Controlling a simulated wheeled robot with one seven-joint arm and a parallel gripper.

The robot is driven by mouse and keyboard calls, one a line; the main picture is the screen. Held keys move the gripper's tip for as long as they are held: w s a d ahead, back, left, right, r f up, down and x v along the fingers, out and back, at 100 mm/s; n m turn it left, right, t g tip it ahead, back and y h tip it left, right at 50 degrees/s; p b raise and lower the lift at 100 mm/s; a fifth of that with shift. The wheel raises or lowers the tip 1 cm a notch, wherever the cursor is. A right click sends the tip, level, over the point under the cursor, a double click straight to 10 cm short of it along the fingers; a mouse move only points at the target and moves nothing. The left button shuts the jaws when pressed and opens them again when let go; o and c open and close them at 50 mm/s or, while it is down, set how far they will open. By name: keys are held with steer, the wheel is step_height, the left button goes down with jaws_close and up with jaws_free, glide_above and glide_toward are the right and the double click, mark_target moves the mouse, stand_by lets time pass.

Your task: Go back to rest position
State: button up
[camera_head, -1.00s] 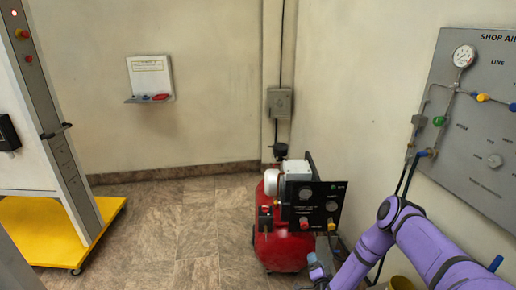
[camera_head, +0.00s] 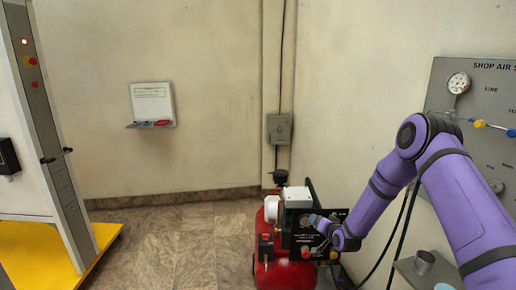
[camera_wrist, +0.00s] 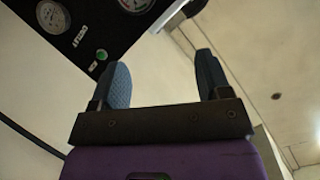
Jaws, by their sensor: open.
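My purple arm comes in from the right in the head view, and my gripper (camera_head: 318,224) is in front of the black panel of the red compressor (camera_head: 283,268). In the wrist view my gripper (camera_wrist: 166,84) shows two blue-grey fingers set wide apart with nothing between them. The black panel (camera_wrist: 84,28) with gauges and a green button fills the upper left of that view. Whether a finger touches the panel cannot be told.
The grey shop air board (camera_head: 440,95), with a gauge and coloured valves, hangs on the right wall, partly behind my arm. A small wall shelf (camera_head: 152,106) is at the back. A yellow-based cabinet (camera_head: 104,240) stands left. The floor between is clear.

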steer(key=s+d+r+n+g+h, duration=0.15)
steer(key=s+r, duration=0.35)
steer(key=r, duration=0.9)
steer(key=s+d+r+n+g+h, duration=0.15)
steer(key=s+r, duration=0.25)
steer(key=r, duration=1)
steer(key=s+d+r+g, duration=0.1)
steer(key=s+r+g, duration=0.1)
steer(key=s+r, duration=1.05)
steer(key=s+r+g, duration=0.1)
steer(key=s, duration=1.4)
steer(key=s+d+r+n+g, duration=0.1)
steer(key=s+g, duration=0.1)
steer(key=s, duration=1.3)
steer(key=shift+s+d+r, duration=0.15)
steer(key=shift+d+r, duration=0.1)
steer(key=shift+r, duration=0.1)
